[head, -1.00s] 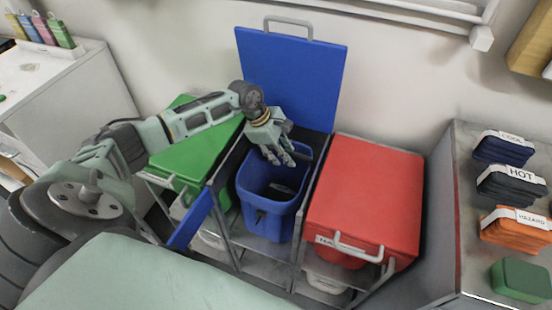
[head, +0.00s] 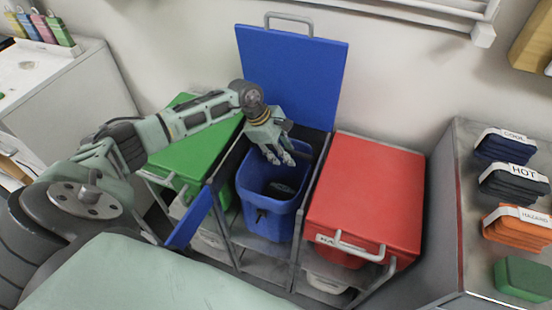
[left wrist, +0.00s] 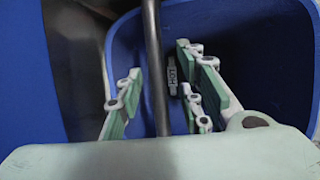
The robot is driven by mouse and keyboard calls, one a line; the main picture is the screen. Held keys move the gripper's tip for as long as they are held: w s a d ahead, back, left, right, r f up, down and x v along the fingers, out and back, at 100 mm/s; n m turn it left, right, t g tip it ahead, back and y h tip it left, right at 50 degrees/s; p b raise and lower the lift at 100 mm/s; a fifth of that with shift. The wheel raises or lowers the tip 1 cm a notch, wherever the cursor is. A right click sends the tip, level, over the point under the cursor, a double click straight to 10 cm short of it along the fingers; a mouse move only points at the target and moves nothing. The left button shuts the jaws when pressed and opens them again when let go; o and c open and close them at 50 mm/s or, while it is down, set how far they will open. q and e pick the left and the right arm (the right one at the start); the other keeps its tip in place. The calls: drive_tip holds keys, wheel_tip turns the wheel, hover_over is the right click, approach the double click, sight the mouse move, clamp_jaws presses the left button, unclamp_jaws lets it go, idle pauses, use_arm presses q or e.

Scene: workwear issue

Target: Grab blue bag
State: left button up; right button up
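My left gripper (head: 280,154) hangs above the open blue bin (head: 266,218), pointing down toward its mouth. In the left wrist view its fingers (left wrist: 163,98) are spread apart with nothing held between them. A dark bar runs between them in that picture. I cannot tell whether this item is a bag. A small blue pouch-like item (head: 28,29) stands in the row at the far upper left. My right gripper is out of view.
The raised blue lid (head: 290,78) stands behind the bin. A closed green lid (head: 180,160) is at left and a closed red lid (head: 368,195) at right. Stacks of dark and orange folded items (head: 516,226) with labels sit on the right counter.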

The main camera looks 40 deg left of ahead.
use_arm(q)
drive_tip(key=shift+c, duration=0.6)
clamp_jaws()
